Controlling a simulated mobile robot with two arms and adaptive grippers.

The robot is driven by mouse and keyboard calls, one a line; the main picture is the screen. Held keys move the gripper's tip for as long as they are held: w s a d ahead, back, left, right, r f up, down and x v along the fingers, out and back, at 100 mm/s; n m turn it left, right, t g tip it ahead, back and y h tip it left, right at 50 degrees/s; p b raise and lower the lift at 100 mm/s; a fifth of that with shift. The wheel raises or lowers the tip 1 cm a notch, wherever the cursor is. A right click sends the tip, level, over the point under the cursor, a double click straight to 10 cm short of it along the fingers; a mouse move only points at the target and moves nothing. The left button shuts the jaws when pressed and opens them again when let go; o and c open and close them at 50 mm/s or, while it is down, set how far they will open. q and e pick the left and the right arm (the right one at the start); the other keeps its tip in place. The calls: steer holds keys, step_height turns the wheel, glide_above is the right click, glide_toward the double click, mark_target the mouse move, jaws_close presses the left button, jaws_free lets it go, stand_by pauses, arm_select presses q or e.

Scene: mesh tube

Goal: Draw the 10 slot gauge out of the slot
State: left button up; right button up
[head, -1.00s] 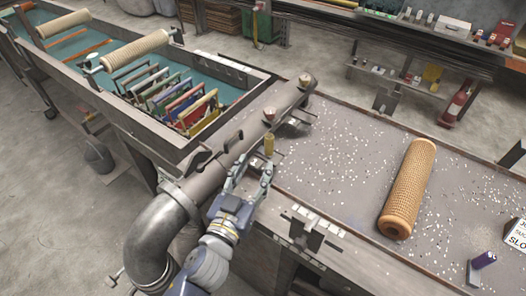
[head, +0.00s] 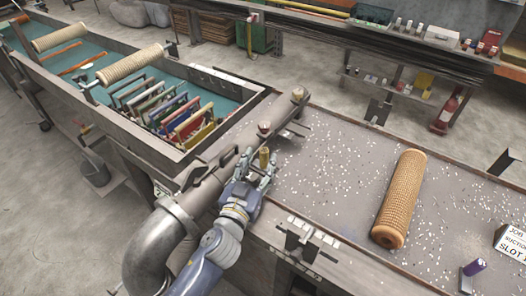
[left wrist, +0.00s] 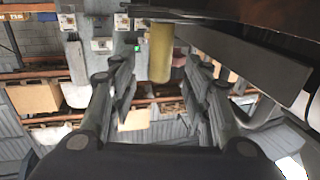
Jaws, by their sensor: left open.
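A yellow handle (head: 264,157), which looks like the slot gauge, stands upright at the side of the long grey metal pipe (head: 215,185). No number on it can be read, and its lower end and the slot are hidden. My left gripper (head: 261,172) is open just in front of the handle in the head view. In the left wrist view the handle (left wrist: 161,52) shows centred between the two spread fingers (left wrist: 160,78), apart from both. I cannot tell how deep it sits between them. My right gripper is not in view.
The pipe and its elbow run close along my left arm. A tan mesh tube (head: 404,198) lies on the speckled table (head: 330,175). A purple piece (head: 474,267) and a white sign (head: 514,243) stand at the right. A tank (head: 215,80) with coloured frames is at the left.

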mark_target(263, 157)
arm_select(q)
steer(key=x, duration=0.2)
steer(key=shift+w+d, duration=0.1)
steer(key=shift+w, duration=0.15)
steer(key=shift+w+d, duration=0.25)
steer(key=shift+w, duration=0.35)
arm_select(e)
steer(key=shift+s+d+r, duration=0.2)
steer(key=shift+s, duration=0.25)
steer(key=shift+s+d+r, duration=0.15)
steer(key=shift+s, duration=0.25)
arm_select(q)
jaws_close()
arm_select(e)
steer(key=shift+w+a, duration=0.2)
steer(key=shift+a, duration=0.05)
